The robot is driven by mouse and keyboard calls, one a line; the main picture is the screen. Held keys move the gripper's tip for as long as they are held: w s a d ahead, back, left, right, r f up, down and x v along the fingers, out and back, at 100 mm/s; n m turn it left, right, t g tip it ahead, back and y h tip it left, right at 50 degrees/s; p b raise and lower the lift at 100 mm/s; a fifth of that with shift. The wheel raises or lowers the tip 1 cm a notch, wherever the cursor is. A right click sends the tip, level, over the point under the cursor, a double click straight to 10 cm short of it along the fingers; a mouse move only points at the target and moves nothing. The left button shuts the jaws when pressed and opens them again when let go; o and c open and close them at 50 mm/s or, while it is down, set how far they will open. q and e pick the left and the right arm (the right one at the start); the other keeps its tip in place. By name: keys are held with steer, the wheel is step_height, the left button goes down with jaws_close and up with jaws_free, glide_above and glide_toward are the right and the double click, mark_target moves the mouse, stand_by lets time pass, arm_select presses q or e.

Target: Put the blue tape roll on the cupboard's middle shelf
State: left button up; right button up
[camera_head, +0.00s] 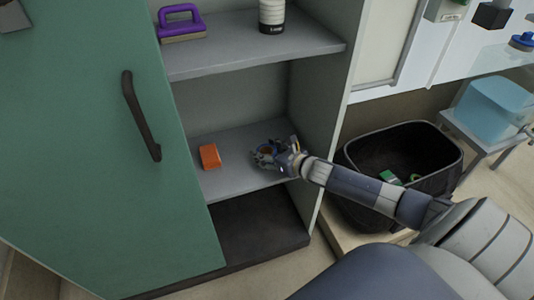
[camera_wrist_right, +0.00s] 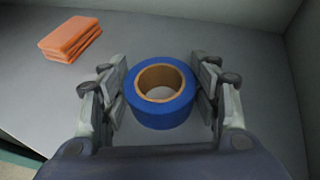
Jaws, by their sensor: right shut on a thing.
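The blue tape roll (camera_wrist_right: 160,95) has a tan core and lies flat between the fingers of my right gripper (camera_wrist_right: 162,92). The gripper is shut on its sides. In the head view the roll is mostly hidden by the fingers. My left gripper is not in view.
The shelf above (camera_head: 245,45) holds a purple-handled scrubber (camera_head: 181,24) and a white bottle (camera_head: 271,14). The green door (camera_head: 85,150) stands at the left, the cupboard's side wall (camera_head: 325,100) at the right. A black bin (camera_head: 355,205) stands outside, under my right arm.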

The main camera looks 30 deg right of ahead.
steer(key=o, duration=1)
steer(key=shift+o, duration=0.2)
